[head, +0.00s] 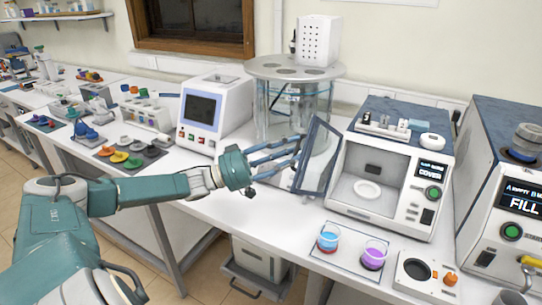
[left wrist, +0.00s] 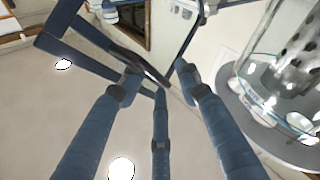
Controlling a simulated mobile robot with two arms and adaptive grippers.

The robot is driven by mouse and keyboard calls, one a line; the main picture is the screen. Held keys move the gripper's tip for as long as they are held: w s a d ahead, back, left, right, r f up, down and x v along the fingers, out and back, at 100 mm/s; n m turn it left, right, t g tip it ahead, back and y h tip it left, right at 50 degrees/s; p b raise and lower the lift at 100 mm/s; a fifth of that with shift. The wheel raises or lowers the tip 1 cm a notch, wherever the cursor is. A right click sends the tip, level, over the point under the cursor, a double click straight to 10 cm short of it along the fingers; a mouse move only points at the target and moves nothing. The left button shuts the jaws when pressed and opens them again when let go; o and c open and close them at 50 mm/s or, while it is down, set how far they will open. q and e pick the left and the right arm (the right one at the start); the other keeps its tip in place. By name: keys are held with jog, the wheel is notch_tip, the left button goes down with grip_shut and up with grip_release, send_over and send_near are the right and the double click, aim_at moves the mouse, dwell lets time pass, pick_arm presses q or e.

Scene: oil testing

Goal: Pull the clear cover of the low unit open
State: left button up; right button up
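The low unit (head: 387,230) is a white box with a dark top and a lit display reading COVER. Its clear cover (head: 318,160), with a dark blue frame, stands swung out to the left, so the chamber shows open with a round white dish (head: 367,190) inside. My left gripper (head: 298,146) is at the left side of the cover, its blue fingers apart and pointing toward the frame. In the left wrist view the spread fingertips (left wrist: 160,78) are close to the dark frame; I cannot tell whether they touch it. My right gripper is not in view.
A glass bath (head: 292,108) with a round lid stands behind the gripper. A screened white instrument (head: 215,110) is to its left. Blue and purple cups (head: 328,240) sit in front of the low unit. The FILL machine (head: 505,200) stands close at right.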

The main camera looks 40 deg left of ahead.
pick_arm(q)
jog(key=v, duration=1.1)
jog(key=shift+r, duration=0.25)
